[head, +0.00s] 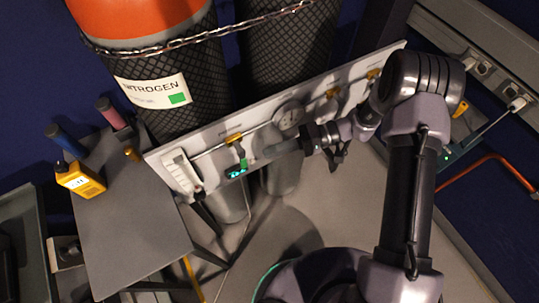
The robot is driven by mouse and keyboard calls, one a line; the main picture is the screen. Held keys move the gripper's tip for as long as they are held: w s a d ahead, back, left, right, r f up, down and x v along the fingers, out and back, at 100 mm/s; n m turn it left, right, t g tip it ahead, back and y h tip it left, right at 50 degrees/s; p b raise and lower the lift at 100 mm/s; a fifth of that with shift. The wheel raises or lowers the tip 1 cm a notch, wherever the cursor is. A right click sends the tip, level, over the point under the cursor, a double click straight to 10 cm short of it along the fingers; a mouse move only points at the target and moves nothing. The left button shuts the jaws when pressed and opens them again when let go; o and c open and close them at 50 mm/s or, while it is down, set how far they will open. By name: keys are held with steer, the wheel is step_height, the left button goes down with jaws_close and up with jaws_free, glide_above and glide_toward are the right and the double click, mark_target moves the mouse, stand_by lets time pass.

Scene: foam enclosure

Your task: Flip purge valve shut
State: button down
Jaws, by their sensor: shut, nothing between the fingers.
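A pale panel (215,152) crosses the scene in front of two gas cylinders. It carries a round gauge (289,116) and several small yellow valve handles: one left of the gauge (234,138), one right of it (333,93) and one further right (373,74). The labels are too small to read, so I cannot tell which is the purge valve. My gripper (268,153) is shut and empty, in front of the panel below the gauge. Its tips point left, near a green tag (243,163), below and right of the left handle. I cannot tell whether they touch anything.
A cylinder labelled nitrogen (150,88) and a second cylinder (288,45) stand behind the panel, with a chain (170,48) across them. A grey table (130,215) at left holds a yellow meter (80,179). An orange hose (475,175) lies at right.

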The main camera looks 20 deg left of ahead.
steer(key=f+p+v, duration=0.2)
steer(key=v, duration=0.7)
steer(key=shift+w+d, duration=0.15)
steer(key=shift+d, duration=0.1)
steer(key=shift+r, duration=0.15)
